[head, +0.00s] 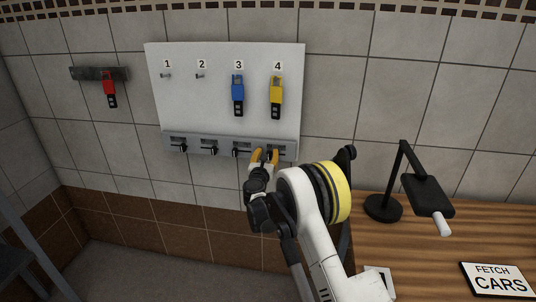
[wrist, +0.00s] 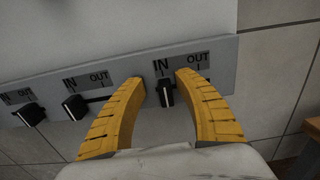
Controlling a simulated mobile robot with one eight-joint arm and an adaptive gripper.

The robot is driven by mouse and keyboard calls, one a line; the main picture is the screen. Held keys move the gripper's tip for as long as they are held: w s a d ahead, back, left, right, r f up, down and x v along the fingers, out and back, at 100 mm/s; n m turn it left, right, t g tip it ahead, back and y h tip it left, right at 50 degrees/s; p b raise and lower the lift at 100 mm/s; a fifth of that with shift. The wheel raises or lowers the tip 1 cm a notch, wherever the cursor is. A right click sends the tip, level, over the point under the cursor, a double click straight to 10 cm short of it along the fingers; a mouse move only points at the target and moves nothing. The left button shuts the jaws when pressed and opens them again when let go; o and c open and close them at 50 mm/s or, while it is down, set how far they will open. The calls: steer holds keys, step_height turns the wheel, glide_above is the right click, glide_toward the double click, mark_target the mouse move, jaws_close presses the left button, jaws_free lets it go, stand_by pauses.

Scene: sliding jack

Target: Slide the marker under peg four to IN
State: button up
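The marker under peg four is a small black slider (wrist: 166,93) on the grey strip (wrist: 225,72). In the wrist view it stands below the IN label, left of the OUT label. My gripper (wrist: 160,80) is open, with one yellow finger left of the marker and one right of it; I see gaps on both sides. The right finger hides part of the slot on the OUT side. In the head view my gripper (head: 265,153) is at the strip's right end, under peg four, where a yellow key tag (head: 276,92) hangs.
Another slider (wrist: 75,106) sits close left, near its own IN label. The white board (head: 200,110) also carries a blue tag (head: 238,92); pegs one and two are bare. A red tag (head: 109,88) hangs at left. A wooden desk (head: 420,255) with a black lamp (head: 428,195) is at right.

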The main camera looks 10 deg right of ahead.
steer(key=v, duration=1.2)
steer(key=s+d+r+m+g, duration=0.6)
steer(key=s+d+r+m, duration=0.65)
steer(key=s+m, duration=0.4)
steer(key=s+a+f+m+g+y, duration=0.1)
steer(key=s+m+y, duration=0.1)
steer(key=s+m, duration=0.3)
steer(key=s+a+f+m+g+y, duration=0.1)
steer(key=s+m, duration=0.4)
steer(key=s, duration=0.9)
steer(key=s+a+f+m+g+y, duration=0.1)
steer(key=s+f+m+g+y, duration=0.1)
steer(key=s+m, duration=0.4)
steer(key=s, duration=0.3)
steer(key=shift+s+a+f+y, duration=0.15)
steer(key=shift+s+a+y, duration=0.05)
steer(key=shift+a+y, duration=0.1)
